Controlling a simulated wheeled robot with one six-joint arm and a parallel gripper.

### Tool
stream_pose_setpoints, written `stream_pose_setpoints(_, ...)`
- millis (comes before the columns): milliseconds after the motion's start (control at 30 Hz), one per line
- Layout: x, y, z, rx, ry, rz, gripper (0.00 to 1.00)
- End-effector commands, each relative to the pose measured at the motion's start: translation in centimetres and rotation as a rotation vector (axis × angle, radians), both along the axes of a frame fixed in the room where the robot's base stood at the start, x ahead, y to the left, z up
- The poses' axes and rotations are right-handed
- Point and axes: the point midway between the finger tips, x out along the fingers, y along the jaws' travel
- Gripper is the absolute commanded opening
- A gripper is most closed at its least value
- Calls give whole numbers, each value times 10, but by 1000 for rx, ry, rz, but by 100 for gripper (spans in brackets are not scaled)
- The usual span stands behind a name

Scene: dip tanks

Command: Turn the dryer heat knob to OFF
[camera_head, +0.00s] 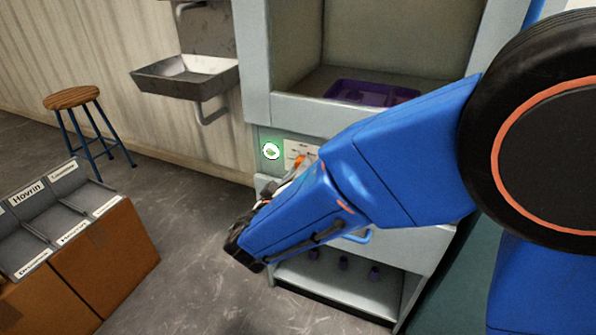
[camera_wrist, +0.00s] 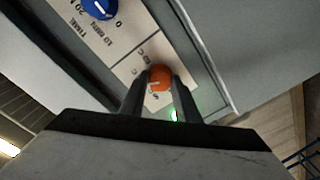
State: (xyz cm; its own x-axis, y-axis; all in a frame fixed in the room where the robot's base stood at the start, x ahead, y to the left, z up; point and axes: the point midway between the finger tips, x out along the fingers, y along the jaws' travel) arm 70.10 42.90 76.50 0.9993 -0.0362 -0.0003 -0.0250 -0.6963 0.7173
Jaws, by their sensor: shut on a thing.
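An orange knob (camera_wrist: 160,77) with a pale pointer mark sits on a white label plate (camera_wrist: 140,58) in the wrist view. My gripper (camera_wrist: 159,84) has one finger on each side of the knob and is shut on it. In the head view a bit of the orange knob (camera_head: 300,160) shows on the front of the pale grey cabinet (camera_head: 262,60), beside my gripper. My arm hides most of the plate there. The print around the orange knob is partly covered and too small to read, so its setting cannot be told.
A blue knob (camera_wrist: 99,8) sits on the same panel. A green-glowing round lamp (camera_head: 271,151) is left of the plate. A purple tray (camera_head: 370,92) lies in the cabinet's upper opening. A sink (camera_head: 185,75), stool (camera_head: 75,98) and brown box (camera_head: 110,255) stand left; floor between is clear.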

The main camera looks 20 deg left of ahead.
Motion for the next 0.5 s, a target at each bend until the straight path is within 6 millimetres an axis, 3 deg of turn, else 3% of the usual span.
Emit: stream_pose_setpoints(500,0,0,0,-329,28,1,6)
